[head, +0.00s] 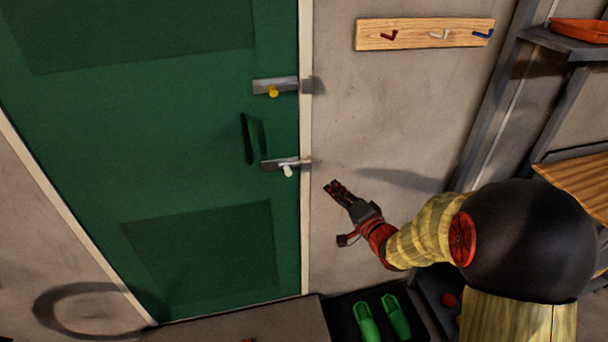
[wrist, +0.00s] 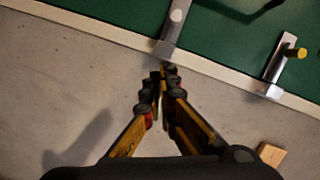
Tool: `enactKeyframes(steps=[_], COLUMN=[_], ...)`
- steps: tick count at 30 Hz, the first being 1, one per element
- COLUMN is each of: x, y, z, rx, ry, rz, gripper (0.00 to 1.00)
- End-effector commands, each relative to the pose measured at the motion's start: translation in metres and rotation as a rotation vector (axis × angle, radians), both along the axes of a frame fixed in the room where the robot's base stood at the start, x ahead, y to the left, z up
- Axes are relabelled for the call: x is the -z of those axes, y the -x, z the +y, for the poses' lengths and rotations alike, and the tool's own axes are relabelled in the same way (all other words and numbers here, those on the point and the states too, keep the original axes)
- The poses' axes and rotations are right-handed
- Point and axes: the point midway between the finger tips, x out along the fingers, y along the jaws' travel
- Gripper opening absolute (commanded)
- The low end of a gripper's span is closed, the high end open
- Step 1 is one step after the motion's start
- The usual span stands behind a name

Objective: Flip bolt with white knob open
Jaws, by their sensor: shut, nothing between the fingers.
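The bolt with the white knob (head: 287,170) is the lower of two bolts on the green door (head: 200,130), near its right edge. It reaches across the pale door frame. In the wrist view the white knob (wrist: 176,15) shows at the top centre, on a grey metal bar. My gripper (head: 333,187) is shut and empty, to the right of the bolt and a little below it, in front of the wall. In the wrist view my fingertips (wrist: 168,70) are together and appear just below the bolt's end. I cannot tell whether they touch it.
A second bolt with a yellow knob (head: 273,92) sits higher on the door. A black door handle (head: 247,139) is between the bolts, to their left. A hook rail (head: 410,34) is on the wall. Shelving stands at right; green shoes (head: 396,317) lie on a dark tray below.

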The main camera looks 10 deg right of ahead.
Motion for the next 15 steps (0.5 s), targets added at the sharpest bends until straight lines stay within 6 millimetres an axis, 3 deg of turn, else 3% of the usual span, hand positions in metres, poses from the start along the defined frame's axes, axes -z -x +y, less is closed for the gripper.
enactKeyframes(steps=[3, 15], x=[-0.0122, -0.0125], y=[0.0002, 0.0001], z=[0.0045, 0.0043], rx=[-0.009, -0.005], ry=[-0.087, -0.122], rz=[-0.027, -0.019], gripper=[0.0, 0.0])
